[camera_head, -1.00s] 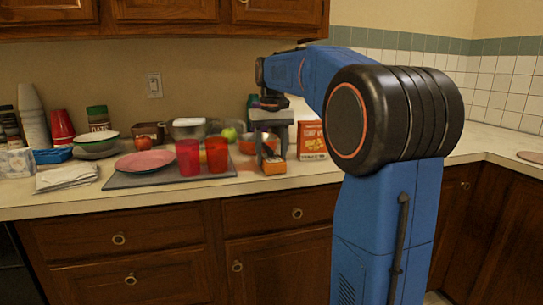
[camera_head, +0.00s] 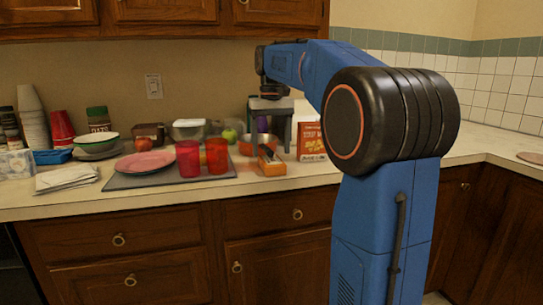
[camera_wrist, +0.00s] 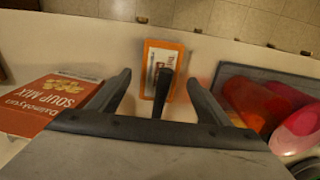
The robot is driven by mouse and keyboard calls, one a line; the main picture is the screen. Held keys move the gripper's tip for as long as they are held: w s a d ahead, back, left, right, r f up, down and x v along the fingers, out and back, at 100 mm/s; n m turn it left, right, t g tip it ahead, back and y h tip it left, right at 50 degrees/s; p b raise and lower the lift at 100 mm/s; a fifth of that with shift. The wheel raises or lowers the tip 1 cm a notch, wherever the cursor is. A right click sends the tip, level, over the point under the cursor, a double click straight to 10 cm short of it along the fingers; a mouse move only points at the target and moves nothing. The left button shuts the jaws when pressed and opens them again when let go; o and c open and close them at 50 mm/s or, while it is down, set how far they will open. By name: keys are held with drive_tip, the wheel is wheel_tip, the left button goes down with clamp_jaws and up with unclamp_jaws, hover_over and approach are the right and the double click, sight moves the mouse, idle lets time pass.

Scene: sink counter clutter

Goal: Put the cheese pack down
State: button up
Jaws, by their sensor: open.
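The cheese pack (camera_head: 271,166), an orange box with a white label, rests on the counter near its front edge, just right of the grey mat. It also shows in the wrist view (camera_wrist: 151,56), between and beyond the fingertips. My gripper (camera_head: 268,143) is open and empty above the pack, pointing down. In the wrist view my gripper (camera_wrist: 160,78) has its two dark fingers spread on either side, clear of the pack. A narrow dark shape overlaps the pack's near part there; I cannot tell what it is.
An orange soup mix box (camera_head: 312,142) stands close to the right. Two red cups (camera_head: 188,159) and a pink plate (camera_head: 146,161) are on the grey mat (camera_head: 122,181) to the left.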

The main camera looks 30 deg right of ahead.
wheel_tip(320, 180, up, 8)
drive_tip(key=shift+r, duration=0.25)
